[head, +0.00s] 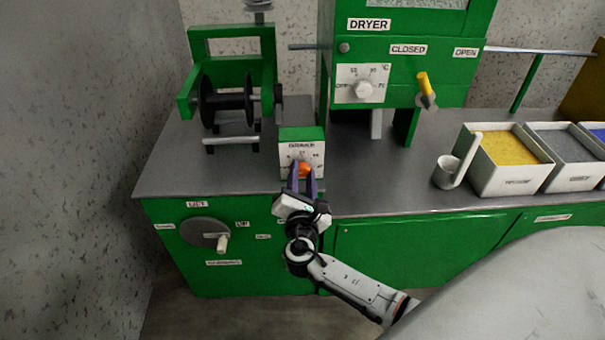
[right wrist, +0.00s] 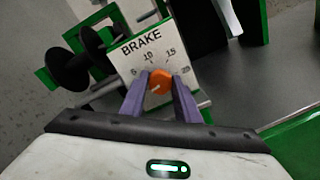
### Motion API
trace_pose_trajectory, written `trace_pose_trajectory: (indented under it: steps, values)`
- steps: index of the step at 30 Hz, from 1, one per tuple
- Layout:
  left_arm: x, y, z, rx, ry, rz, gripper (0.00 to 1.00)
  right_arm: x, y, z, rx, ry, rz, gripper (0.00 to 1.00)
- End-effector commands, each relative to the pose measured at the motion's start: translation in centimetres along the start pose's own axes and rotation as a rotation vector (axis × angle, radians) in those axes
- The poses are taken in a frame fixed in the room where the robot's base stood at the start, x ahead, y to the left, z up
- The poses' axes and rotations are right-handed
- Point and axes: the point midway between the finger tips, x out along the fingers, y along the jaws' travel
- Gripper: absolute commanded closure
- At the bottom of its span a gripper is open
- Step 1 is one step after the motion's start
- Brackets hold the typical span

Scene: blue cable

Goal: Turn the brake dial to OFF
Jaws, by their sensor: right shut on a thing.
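The brake box (head: 301,150) is a small green box with a white face, standing near the front edge of the grey worktop. Its orange dial (head: 304,169) sits low on that face. In the right wrist view the face of the brake box (right wrist: 137,57) reads BRAKE, with a scale showing 10 and 15. My right gripper (head: 303,172) is shut on the orange dial (right wrist: 161,80), one purple finger on each side of it. The dial's pointer is too small to read surely. My left gripper is not in view.
A black spool (head: 228,105) in a green frame stands left of the brake box. The dryer (head: 400,60) with its yellow-handled lever (head: 425,85) rises behind right. A white scoop (head: 455,165) and bins of granules (head: 505,185) stand at right. A crank wheel (head: 203,232) is on the cabinet front.

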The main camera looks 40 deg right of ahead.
Motion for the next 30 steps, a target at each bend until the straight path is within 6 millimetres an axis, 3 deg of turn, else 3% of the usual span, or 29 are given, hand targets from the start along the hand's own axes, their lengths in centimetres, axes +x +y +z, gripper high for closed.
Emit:
trace_pose_trajectory:
  steps: [6, 7, 9, 10, 20, 30]
  values:
    - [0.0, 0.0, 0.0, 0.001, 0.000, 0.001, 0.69, -0.1, -0.2, -0.1, -0.004, 0.002, -0.003, 0.93]
    - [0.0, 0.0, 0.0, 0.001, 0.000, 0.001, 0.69, -0.1, -0.2, -0.1, -0.004, 0.002, -0.003, 0.66]
    - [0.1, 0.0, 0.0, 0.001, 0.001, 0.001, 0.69, -0.1, -0.2, -0.1, -0.004, 0.002, -0.003, 0.54]
    - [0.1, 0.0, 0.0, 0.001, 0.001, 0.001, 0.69, -0.1, -0.2, -0.1, -0.003, 0.002, -0.002, 0.53]
    - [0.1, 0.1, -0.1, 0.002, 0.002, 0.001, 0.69, -0.4, -0.1, -0.1, -0.001, 0.002, -0.001, 0.53]
    - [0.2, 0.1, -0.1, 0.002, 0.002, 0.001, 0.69, -6.3, -0.1, -0.2, 0.000, 0.005, -0.001, 0.53]
